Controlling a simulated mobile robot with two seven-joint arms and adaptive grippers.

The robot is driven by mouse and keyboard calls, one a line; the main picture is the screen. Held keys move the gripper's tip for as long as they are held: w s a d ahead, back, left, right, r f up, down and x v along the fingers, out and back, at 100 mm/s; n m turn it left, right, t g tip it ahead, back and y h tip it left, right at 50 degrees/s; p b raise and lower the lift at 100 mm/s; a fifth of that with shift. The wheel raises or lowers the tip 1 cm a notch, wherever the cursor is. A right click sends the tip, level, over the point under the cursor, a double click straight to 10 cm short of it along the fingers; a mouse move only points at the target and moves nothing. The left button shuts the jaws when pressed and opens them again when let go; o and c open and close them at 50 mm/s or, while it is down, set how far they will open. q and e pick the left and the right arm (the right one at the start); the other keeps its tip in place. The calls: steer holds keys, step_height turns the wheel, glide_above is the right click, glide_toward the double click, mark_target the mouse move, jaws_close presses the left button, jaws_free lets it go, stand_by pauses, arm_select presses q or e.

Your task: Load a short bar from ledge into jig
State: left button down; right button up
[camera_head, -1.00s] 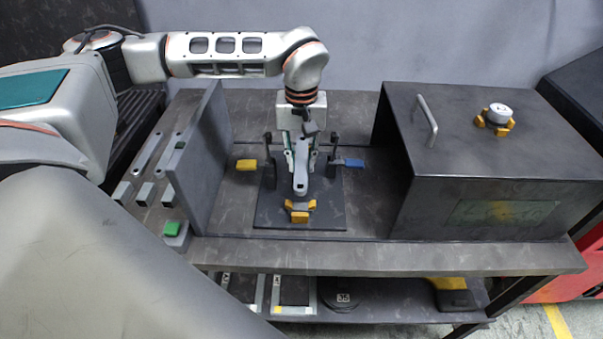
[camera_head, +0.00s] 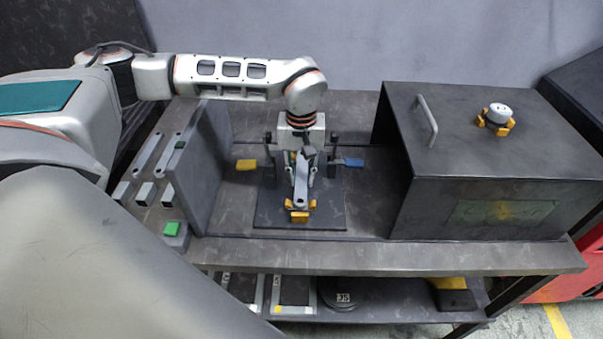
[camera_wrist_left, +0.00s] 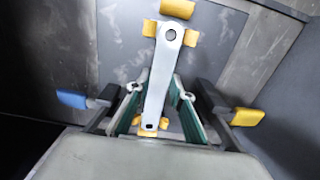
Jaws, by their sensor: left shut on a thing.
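My left gripper (camera_head: 302,178) is shut on a short grey bar (camera_head: 300,192) with a hole in its end. It holds the bar over the jig (camera_head: 268,216), a dark plate with yellow stops. In the left wrist view the bar (camera_wrist_left: 163,70) runs between the green-lined fingers (camera_wrist_left: 160,94). Its holed far end lies between two yellow side stops, with another yellow stop (camera_wrist_left: 177,8) beyond. I cannot tell whether the bar touches the plate. Other bars (camera_head: 150,152) lie on the ledge at the left. My right gripper is not in view.
Clamps with a yellow handle (camera_head: 246,165) and a blue handle (camera_head: 354,163) flank the jig. A grey upright panel (camera_head: 205,170) stands left, a large dark box (camera_head: 480,205) right. A green button (camera_head: 172,229) sits at the front left.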

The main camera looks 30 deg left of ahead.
arm_select(q)
steer(key=c, duration=1.8)
jaws_free()
steer(key=shift+o, duration=0.2)
step_height(320, 180, up, 13)
steer(key=shift+f, duration=0.15)
